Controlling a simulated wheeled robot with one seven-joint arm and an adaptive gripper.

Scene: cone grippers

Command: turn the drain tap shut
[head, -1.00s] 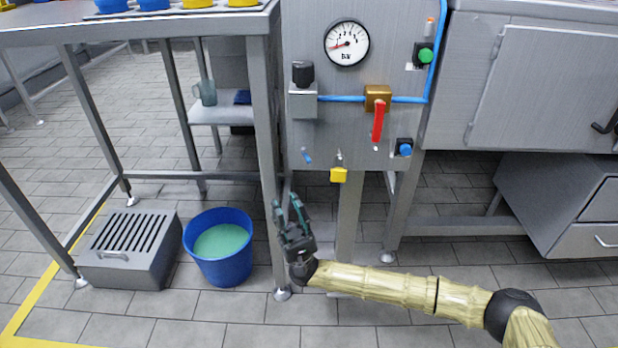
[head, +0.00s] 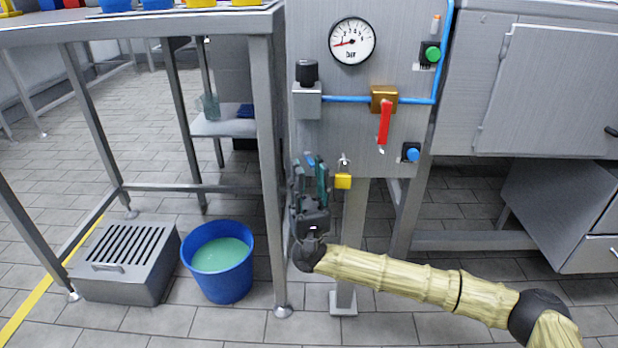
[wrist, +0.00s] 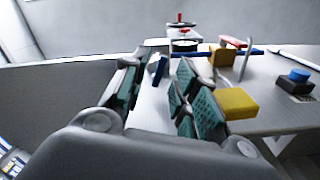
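A small tap with a blue lever (head: 310,158), which I take as the drain tap, is at the lower left edge of the grey panel (head: 350,120). Its lever looks tilted; its body is mostly hidden behind my fingers. My gripper (head: 309,170) points up just in front of and below it, fingers apart. In the wrist view the blue lever (wrist: 160,70) shows in the gap between the two teal-padded fingers of my gripper (wrist: 157,72). I cannot tell whether a finger touches it.
A yellow padlock (head: 343,181) hangs close right of my fingers. A red-handled brass valve (head: 384,100) and a blue button (head: 411,153) are further right. A table leg (head: 268,180) stands close left. A blue bucket (head: 222,285) and a slotted grey box (head: 120,285) are on the floor.

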